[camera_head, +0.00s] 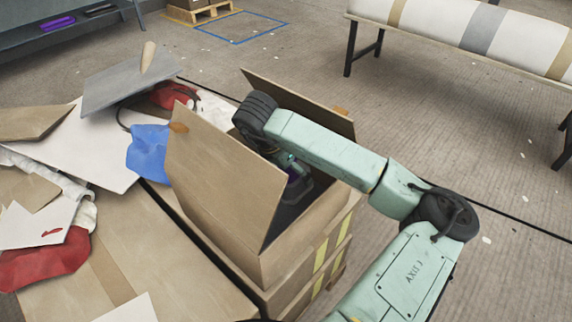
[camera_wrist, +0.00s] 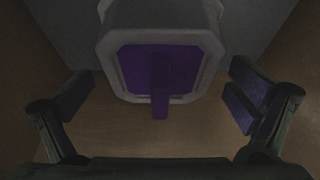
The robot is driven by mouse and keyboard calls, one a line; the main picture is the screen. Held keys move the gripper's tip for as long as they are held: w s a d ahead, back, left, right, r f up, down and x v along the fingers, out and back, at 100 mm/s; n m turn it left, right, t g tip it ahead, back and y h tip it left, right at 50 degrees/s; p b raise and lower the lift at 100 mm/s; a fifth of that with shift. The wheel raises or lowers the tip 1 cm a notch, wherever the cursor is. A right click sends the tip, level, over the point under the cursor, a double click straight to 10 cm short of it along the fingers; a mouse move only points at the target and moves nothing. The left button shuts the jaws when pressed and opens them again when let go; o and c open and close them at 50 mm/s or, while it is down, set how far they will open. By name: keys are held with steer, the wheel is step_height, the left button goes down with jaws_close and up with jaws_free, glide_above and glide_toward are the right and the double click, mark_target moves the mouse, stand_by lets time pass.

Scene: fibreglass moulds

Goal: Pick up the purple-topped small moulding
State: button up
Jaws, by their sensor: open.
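The small moulding (camera_wrist: 135,65) shows in the upper middle of the wrist view. It has a pale grey, angular rim around a purple top, with a purple strip reaching past the rim. My gripper (camera_wrist: 160,88) is open, one finger to each side of the moulding with gaps between. I cannot tell how deep the fingers are relative to it. In the head view my gripper (camera_head: 291,168) is down inside an open cardboard box (camera_head: 310,225). A flap and my arm hide much of it, and the moulding cannot be made out clearly there.
Raised flaps (camera_head: 225,175) stand left of and behind my arm. The box's brown floor (camera_wrist: 150,135) shows below the moulding. A cluttered surface with a blue cloth (camera_head: 148,152) and a grey board (camera_head: 130,82) lies left. A wrapped roll (camera_head: 480,30) stands back right.

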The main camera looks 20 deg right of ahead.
steer(key=shift+c, duration=0.6)
steer(key=c, duration=1.2)
